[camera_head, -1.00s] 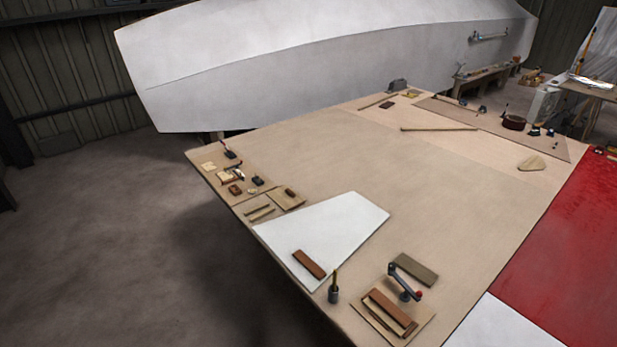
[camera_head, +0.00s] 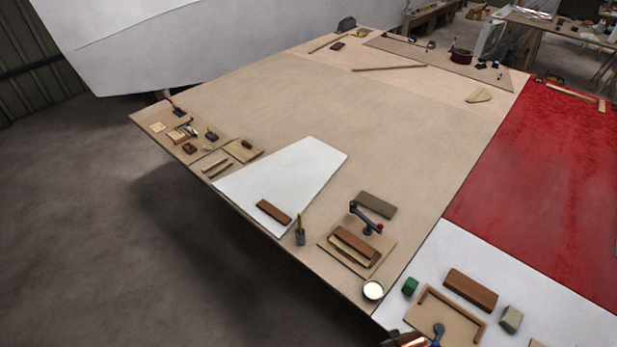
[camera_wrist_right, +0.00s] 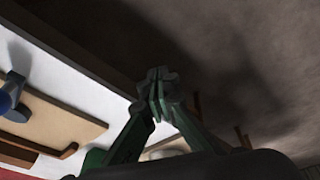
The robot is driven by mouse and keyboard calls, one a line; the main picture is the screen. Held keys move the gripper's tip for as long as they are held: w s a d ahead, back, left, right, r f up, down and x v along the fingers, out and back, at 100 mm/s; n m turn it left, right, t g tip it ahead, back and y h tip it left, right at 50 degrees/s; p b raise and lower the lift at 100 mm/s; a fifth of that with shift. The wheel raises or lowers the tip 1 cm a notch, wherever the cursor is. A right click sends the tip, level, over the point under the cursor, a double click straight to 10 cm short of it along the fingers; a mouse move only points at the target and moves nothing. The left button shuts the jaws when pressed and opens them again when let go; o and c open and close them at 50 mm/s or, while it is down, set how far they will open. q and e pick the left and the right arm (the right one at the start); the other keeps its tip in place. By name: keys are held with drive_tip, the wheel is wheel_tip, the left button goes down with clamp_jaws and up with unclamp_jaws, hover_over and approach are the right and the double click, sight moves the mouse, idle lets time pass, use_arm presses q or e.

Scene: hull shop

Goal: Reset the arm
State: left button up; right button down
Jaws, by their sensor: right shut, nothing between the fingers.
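My right gripper (camera_wrist_right: 157,88) shows in the right wrist view with its dark green fingers together at the tips and nothing between them. Behind the fingers are a white surface and the dark floor, so it appears to be over the bench edge; I cannot tell its height. My left gripper is in neither view. In the head view no whole arm shows; a dark and orange shape (camera_head: 408,340) at the bottom edge is too cut off to identify.
A large bench (camera_head: 330,110) carries a white panel (camera_head: 290,185), a red panel (camera_head: 550,180), a clamp (camera_head: 366,220), a brush pot (camera_head: 300,236), a white cup (camera_head: 373,290) and a tan board (camera_head: 425,318). Bare floor (camera_head: 110,230) lies left. A white hull (camera_head: 200,40) stands behind.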

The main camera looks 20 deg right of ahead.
drive_tip(key=s+a+f+g, duration=0.1)
drive_tip(key=s+f, duration=0.2)
drive_tip(key=f, duration=0.9)
drive_tip(key=s+f, duration=0.2)
drive_tip(key=f, duration=1)
drive_tip(key=s+f+n+g, duration=0.1)
drive_tip(key=s+f, duration=1.4)
drive_tip(key=s, duration=0.2)
drive_tip(key=shift+s+y+b, duration=0.3)
drive_tip(key=shift+s+b, duration=0.05)
drive_tip(key=shift+s, duration=0.05)
